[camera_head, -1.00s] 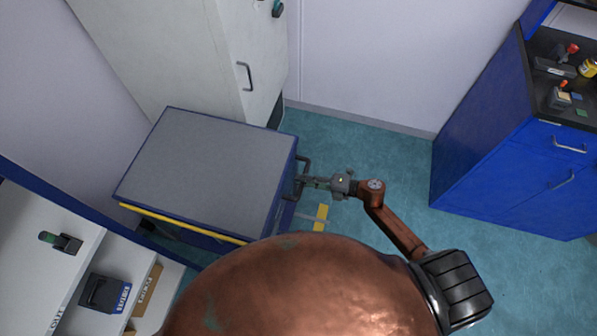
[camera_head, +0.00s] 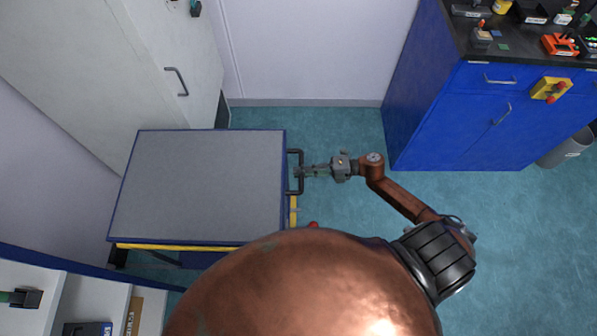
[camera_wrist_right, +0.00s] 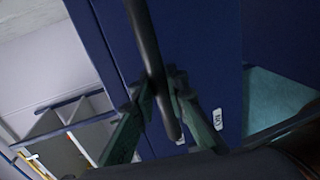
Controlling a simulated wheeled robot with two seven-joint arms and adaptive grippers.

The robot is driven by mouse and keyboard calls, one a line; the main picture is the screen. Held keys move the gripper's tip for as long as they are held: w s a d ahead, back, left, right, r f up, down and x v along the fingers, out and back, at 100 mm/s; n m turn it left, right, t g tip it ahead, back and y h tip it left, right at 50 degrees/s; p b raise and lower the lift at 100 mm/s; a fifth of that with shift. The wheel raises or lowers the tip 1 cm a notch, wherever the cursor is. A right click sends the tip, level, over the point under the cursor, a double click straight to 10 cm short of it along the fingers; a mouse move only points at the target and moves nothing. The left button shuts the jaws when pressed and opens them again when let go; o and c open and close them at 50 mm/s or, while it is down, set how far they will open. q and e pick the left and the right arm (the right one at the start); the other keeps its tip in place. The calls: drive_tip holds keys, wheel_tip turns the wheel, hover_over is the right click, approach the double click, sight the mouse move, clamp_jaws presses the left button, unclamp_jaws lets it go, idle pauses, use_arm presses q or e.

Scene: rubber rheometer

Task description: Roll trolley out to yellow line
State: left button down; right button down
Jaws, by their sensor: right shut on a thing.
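The trolley (camera_head: 200,185) has a grey top, blue sides and a yellow strip along its near edge. Its dark handle (camera_head: 289,153) sticks out on the right side. My right gripper (camera_head: 303,171) is shut on this handle. In the right wrist view the green fingers (camera_wrist_right: 165,108) stand on either side of the dark handle bar (camera_wrist_right: 150,50), in front of the trolley's blue side (camera_wrist_right: 205,60). A yellow floor line (camera_head: 293,212) shows just right of the trolley, partly hidden by it and by my body. My left gripper is out of view.
A tall white cabinet (camera_head: 160,60) stands behind the trolley. A blue bench (camera_head: 440,100) with tools stands at the back right, and a grey bin (camera_head: 567,148) is beside it. White shelves (camera_head: 85,300) are at lower left. Teal floor (camera_head: 335,130) is clear between trolley and bench.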

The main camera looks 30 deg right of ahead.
drive_tip(key=shift+d, duration=0.1)
drive_tip(key=c, duration=2.3)
unclamp_jaws()
drive_tip(key=o, duration=0.3)
drive_tip(key=shift+o, duration=0.5)
drive_tip(key=shift+s+d, duration=0.15)
drive_tip(key=shift+d, duration=0.1)
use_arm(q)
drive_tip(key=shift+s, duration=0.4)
use_arm(e)
drive_tip(key=v, duration=1.1)
drive_tip(key=shift+d, duration=0.15)
drive_tip(key=shift+s, duration=0.1)
